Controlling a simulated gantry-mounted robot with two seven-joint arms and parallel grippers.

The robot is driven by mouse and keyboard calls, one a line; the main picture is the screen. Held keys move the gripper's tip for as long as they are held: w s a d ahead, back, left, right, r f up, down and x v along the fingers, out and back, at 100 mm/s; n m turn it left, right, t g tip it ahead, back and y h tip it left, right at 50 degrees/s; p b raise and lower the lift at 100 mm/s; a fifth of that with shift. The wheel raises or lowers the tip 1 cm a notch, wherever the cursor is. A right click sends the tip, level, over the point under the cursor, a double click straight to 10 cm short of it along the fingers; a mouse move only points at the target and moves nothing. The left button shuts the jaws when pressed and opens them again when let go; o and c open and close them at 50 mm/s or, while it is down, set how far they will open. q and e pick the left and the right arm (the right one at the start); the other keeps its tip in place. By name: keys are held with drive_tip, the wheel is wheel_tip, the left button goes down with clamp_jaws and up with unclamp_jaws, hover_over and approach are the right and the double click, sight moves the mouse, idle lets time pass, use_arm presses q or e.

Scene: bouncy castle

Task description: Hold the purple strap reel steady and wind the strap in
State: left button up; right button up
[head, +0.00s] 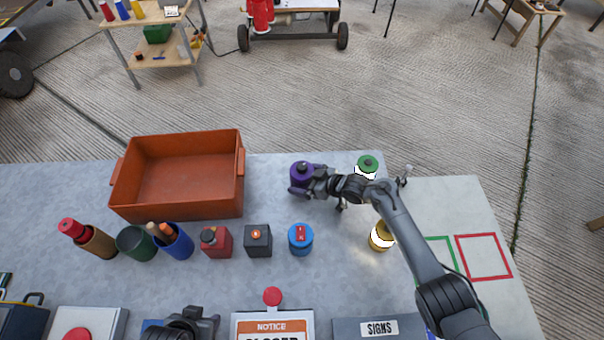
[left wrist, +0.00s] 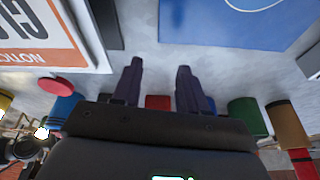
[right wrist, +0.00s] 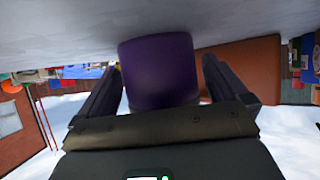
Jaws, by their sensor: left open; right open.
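The purple strap reel (head: 301,172) stands on the table right of the orange bin. In the right wrist view the reel (right wrist: 160,70) sits between the two fingers of my right gripper (right wrist: 162,85), which is open around it. Gaps show beside the fingers, and the strap cannot be made out. In the head view my right gripper (head: 305,187) reaches the reel from the right and hides part of it. My left gripper (left wrist: 160,75) is open and empty near the front edge, over the grey table. It shows only partly at the bottom of the head view.
An orange bin (head: 180,206) stands at the back left. A green-topped reel (head: 367,164) and a yellow one (head: 381,237) stand near my right arm. Signs (head: 273,328) lie along the front.

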sight(302, 165)
drive_tip(key=shift+c, duration=0.3)
